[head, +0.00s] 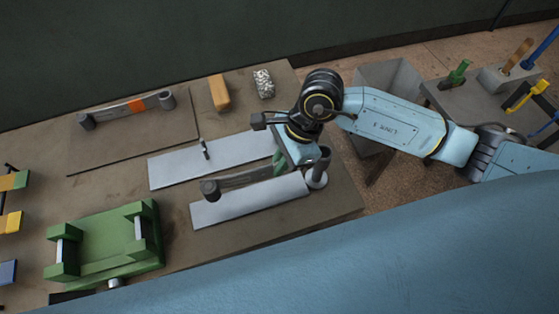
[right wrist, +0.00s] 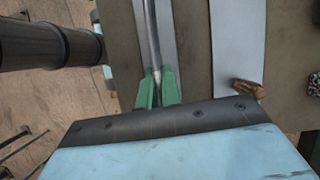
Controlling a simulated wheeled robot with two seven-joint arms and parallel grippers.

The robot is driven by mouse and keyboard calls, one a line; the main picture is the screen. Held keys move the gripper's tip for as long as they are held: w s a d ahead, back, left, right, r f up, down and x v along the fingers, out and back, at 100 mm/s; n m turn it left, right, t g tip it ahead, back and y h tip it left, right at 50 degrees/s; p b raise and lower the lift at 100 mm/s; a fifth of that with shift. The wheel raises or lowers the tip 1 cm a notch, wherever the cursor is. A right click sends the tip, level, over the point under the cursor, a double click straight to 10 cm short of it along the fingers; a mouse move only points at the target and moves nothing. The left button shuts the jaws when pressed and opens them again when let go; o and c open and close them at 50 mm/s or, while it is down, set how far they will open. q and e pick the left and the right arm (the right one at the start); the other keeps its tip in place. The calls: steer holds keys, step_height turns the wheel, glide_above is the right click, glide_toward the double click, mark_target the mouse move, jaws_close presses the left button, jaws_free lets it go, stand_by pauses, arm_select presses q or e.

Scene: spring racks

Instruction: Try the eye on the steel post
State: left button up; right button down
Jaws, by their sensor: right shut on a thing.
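My right gripper (head: 288,165) is shut on a grey spring leaf (head: 250,178), gripping it near its right end with green fingers. In the right wrist view the fingers (right wrist: 158,88) close around the leaf (right wrist: 152,35). My left gripper is out of view.
A second leaf with an orange band (head: 137,105) lies at the back. A green fixture (head: 105,240) stands front left. A tan block (head: 219,92) and a speckled block (head: 264,83) sit behind. A grey bin (head: 408,85) is right of the table.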

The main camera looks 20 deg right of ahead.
steer(key=shift+r+b, duration=0.1)
steer(key=shift+b, duration=0.35)
stand_by(0.7)
steer(key=shift+f+b, duration=3.55)
steer(key=shift+f, duration=0.1)
steer(key=c, duration=1.5)
jaws_free()
steer(key=shift+f, duration=0.15)
steer(key=v, duration=1.3)
steer(key=shift+r, duration=0.3)
